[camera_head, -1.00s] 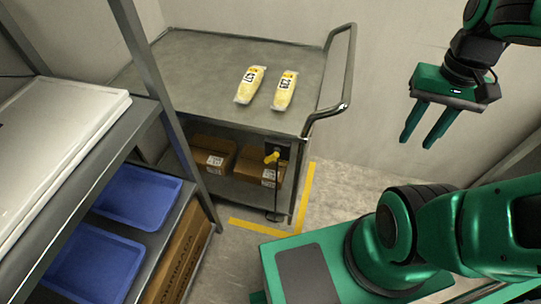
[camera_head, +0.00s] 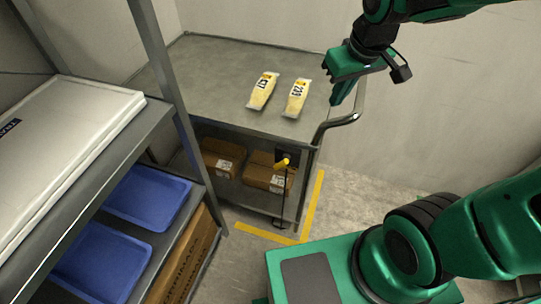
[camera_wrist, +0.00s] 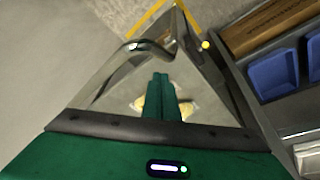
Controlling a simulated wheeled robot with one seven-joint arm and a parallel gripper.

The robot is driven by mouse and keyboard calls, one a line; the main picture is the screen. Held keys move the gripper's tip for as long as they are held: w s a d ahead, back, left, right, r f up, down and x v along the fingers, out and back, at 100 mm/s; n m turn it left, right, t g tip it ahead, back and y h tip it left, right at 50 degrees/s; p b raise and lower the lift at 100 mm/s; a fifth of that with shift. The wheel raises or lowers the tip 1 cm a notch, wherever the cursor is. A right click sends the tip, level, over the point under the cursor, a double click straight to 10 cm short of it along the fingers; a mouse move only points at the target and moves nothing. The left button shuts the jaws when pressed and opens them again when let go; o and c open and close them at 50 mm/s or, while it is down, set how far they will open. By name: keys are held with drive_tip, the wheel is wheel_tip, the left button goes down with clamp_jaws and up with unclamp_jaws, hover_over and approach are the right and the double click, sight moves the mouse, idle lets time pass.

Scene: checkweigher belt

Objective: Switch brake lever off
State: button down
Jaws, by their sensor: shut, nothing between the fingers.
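In the wrist view the lever's yellow tip (camera_wrist: 205,45) shows near the cart's corner. My gripper (camera_head: 336,100) is shut and empty. It hangs near the cart's right end by the push handle, above and to the right of the lever and apart from it. In the wrist view my closed fingers (camera_wrist: 161,78) cover part of the cart top.
Two yellow packs (camera_head: 263,91) (camera_head: 297,98) lie on the cart top. The bent push handle (camera_head: 340,121) sticks out at the right. Cardboard boxes (camera_head: 268,172) sit on the lower shelf. A rack with blue trays (camera_head: 148,197) stands left. Yellow tape (camera_head: 264,233) marks the floor.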

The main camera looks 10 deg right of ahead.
sight(282, 162)
drive_tip(key=w+a+f+n+g+h, duration=0.1)
drive_tip(key=a+f+n, duration=0.3)
drive_tip(key=a, duration=0.6)
drive_tip(key=w+a+f+n+g, duration=0.1)
drive_tip(key=a+f+n, duration=0.3)
drive_tip(key=a, duration=0.6)
drive_tip(key=shift+a+f+n+g+h, duration=0.2)
drive_tip(key=shift+f+n+g+h, duration=0.2)
drive_tip(key=shift+n+g, duration=0.45)
drive_tip(key=s+d+f, duration=0.1)
drive_tip(key=d+f, duration=0.3)
drive_tip(key=f, duration=0.8)
drive_tip(key=shift+d, duration=0.35)
